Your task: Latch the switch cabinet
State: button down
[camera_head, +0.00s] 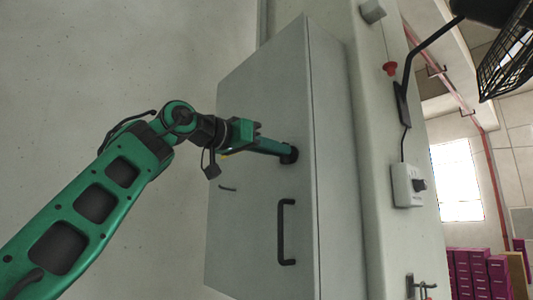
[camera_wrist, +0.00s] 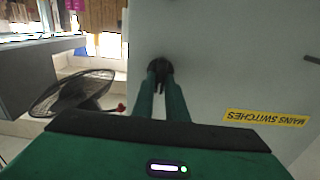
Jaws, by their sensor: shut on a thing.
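The switch cabinet (camera_head: 262,215) is a tall grey box, and its door lies flat with no visible gap. A black latch knob (camera_head: 293,156) sits near the door's right edge. My gripper (camera_head: 284,151) reaches it from the left and is shut on it. In the wrist view, the two green fingers of my gripper (camera_wrist: 162,84) close around the black latch knob (camera_wrist: 159,66), hiding part of it. How far the latch is turned cannot be told. A black bar handle (camera_head: 281,232) is below the knob. A yellow "MAINS SWITCHES" label (camera_wrist: 264,118) is upside down in the wrist view.
Right of the cabinet, a pale post (camera_head: 365,150) carries a red knob (camera_head: 390,68) and a white control box (camera_head: 405,186). A black fan cage (camera_head: 510,55) hangs at upper right. Purple boxes (camera_head: 480,275) stand far back. The wall left of the cabinet is bare.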

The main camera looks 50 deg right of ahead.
jog(key=shift+w+a+r+n, duration=0.1)
jog(key=shift+w+n, duration=0.2)
jog(key=shift+w, duration=0.1)
jog(key=c, duration=1.8)
grip_release()
jog(key=shift+w, duration=0.15)
jog(key=shift+o, duration=0.2)
jog(key=v, duration=1)
jog(key=shift+a, duration=0.35)
